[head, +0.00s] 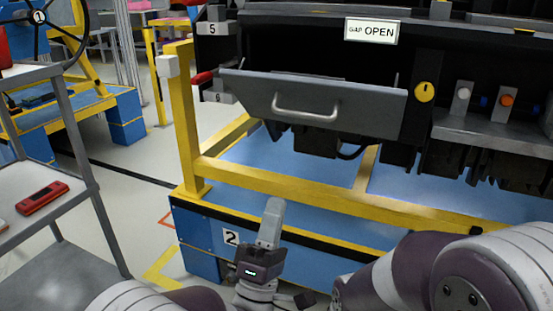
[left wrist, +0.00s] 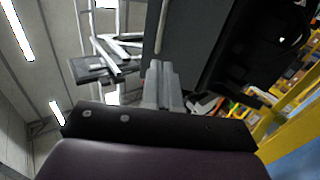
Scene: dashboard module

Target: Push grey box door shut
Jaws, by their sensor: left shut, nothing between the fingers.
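The grey box door (head: 345,105) is a flat panel with a metal bar handle (head: 305,107) on the front of the dark dashboard module. It stands tilted outward at the top, with a dark gap behind its upper edge. My left gripper (head: 272,208) points up in front of the module, below the door in the head view, fingers together and empty. In the left wrist view its fingers (left wrist: 160,82) point toward a dark grey panel (left wrist: 190,40), which looks like the door; I cannot tell the distance. My right gripper is out of view.
A "GAP OPEN" sign (head: 371,31) is above the door. A yellow round knob (head: 425,92) sits to its right and a red handle (head: 203,77) to its left. A yellow frame (head: 300,188) on a blue base lies below. A grey cart (head: 45,190) stands at left.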

